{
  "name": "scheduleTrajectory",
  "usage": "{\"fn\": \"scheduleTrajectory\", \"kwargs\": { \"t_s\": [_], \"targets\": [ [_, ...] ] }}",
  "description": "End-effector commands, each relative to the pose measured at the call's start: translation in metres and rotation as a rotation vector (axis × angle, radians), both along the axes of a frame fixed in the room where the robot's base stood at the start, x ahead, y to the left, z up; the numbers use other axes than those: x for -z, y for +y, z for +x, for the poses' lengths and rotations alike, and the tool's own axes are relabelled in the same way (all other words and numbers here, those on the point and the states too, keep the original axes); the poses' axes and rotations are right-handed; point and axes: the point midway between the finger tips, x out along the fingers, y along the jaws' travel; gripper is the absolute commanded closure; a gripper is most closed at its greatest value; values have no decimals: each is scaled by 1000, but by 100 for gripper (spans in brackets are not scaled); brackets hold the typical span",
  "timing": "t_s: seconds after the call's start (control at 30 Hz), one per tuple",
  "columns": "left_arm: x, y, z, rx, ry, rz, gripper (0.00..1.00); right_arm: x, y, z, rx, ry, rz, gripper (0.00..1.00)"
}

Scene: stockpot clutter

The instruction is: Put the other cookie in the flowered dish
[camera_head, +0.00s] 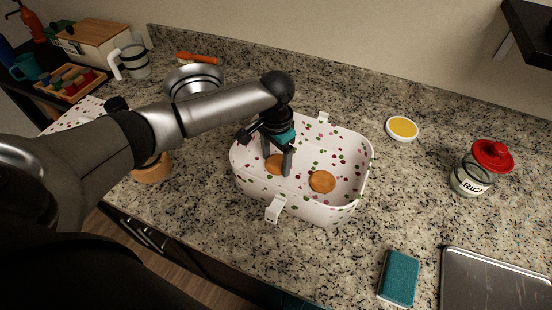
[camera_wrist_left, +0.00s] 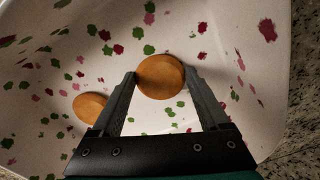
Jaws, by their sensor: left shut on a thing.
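The flowered dish (camera_head: 345,150) is a white, deep dish with green and dark red flecks, standing on the counter in the middle of the head view. Its inside fills most of the left wrist view (camera_wrist_left: 215,35). My left gripper (camera_head: 281,168) reaches down into the dish and is shut on a round brown cookie (camera_head: 273,160), which also shows between the fingertips in the left wrist view (camera_wrist_left: 160,77). A second cookie (camera_head: 322,181) lies flat on the dish floor to the right; it is at the left in the wrist view (camera_wrist_left: 90,107). My right gripper is not in view.
A teal sponge (camera_head: 399,278) and a metal tray (camera_head: 497,282) lie at the front right. A red-lidded jar (camera_head: 481,168) stands at the right, a yellow-topped white dish (camera_head: 402,128) behind. A metal bowl (camera_head: 194,78) and glass mug (camera_head: 132,61) stand back left.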

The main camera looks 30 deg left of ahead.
Motion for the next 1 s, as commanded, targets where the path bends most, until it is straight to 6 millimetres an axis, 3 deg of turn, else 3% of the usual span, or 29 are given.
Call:
{"fn": "scheduleTrajectory", "kwargs": {
  "t_s": [0.3, 0.33, 0.5, 0.8, 1.0],
  "targets": [
    [2, 0, 0, -1, 0, -1, 74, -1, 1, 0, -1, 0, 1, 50],
    [2, 0, 0, 0, 0, 0, 18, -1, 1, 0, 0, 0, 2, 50],
    [2, 0, 0, 0, 0, 0, 0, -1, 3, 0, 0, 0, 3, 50],
    [-2, 0, 1, 0, -2, 0, 0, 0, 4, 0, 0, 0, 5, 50],
    [-33, 0, 1, 0, -4, -1, 0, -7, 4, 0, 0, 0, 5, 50]
  ]
}}
